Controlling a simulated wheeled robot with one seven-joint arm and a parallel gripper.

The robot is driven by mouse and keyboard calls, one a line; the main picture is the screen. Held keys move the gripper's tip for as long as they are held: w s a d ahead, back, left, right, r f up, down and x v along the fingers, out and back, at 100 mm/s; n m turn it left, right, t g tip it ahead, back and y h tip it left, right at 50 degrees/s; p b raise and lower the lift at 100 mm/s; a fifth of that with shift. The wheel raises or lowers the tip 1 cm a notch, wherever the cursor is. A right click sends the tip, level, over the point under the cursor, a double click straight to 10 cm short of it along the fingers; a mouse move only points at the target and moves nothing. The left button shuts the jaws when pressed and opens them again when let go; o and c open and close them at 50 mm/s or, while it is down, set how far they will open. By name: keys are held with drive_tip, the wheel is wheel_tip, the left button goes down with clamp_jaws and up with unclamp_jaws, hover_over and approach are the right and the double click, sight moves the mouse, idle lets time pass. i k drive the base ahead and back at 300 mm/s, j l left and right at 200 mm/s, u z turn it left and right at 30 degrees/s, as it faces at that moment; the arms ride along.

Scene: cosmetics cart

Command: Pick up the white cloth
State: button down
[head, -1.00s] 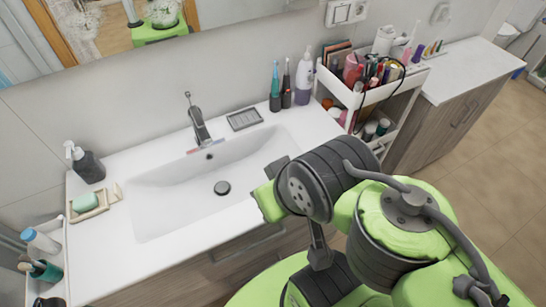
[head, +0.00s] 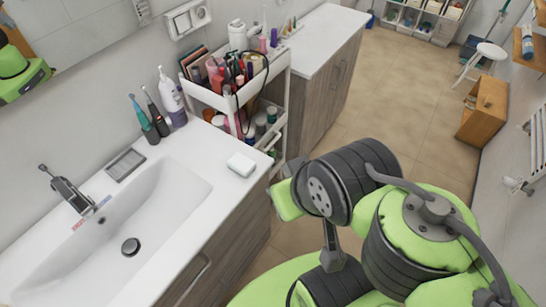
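A small white block-like thing (head: 241,164), which looks like a folded white cloth, lies flat on the right end of the white sink counter (head: 210,165), near its edge. It is clear of the sink basin and nothing covers it. My green and black arm fills the lower right of the head view, its nearest visible part just right of and below the cloth. My gripper's fingers do not show in this view.
A white cart (head: 200,95) crowded with cosmetics stands behind the cloth, beside the counter. A soap pump bottle (head: 171,99) and electric toothbrushes stand at the counter's back. A cabinet (head: 320,85), white stool (head: 491,52) and wooden box (head: 484,110) are farther off. Tan floor is open between them.

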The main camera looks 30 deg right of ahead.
sight(243, 166)
drive_tip(key=i+l+u, duration=0.1)
drive_tip(key=u, duration=0.3)
drive_tip(key=i+l+u, duration=0.1)
drive_tip(key=l+u, duration=0.45)
drive_tip(key=u, duration=0.3)
drive_tip(key=l+u, duration=0.3)
drive_tip(key=u, duration=0.15)
drive_tip(key=l+u, duration=0.4)
drive_tip(key=i+j, duration=0.05)
drive_tip(key=j, duration=0.05)
